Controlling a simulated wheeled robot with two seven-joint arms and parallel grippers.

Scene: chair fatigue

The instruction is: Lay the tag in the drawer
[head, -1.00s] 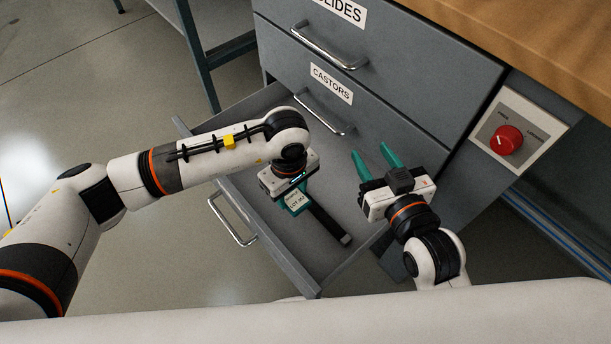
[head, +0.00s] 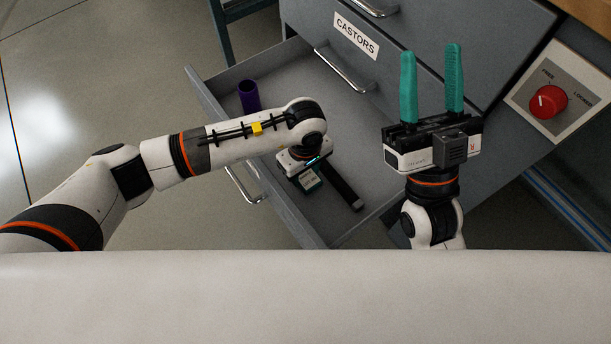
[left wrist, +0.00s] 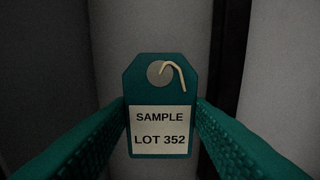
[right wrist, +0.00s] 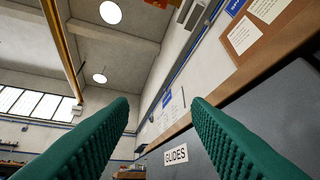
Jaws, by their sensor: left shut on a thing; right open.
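My left gripper (left wrist: 160,108) is shut on the tag (left wrist: 160,90), a teal label reading SAMPLE LOT 352 with a hole and a pale hook or string at its top. In the head view the tag (head: 310,181) shows just below my left gripper (head: 308,172), over the open drawer (head: 375,160). Whether the tag touches the drawer floor I cannot tell. My right gripper (head: 431,70) is open and empty, its teal fingers pointing up, in front of the cabinet to the drawer's right.
A purple cylinder (head: 249,96) stands in the drawer's far left corner. A black bar (head: 341,187) lies beside the tag. The closed CASTORS drawer (head: 355,38) is above. A red knob (head: 548,101) marked FREE and LOCKED is at right. The drawer's left part is largely clear.

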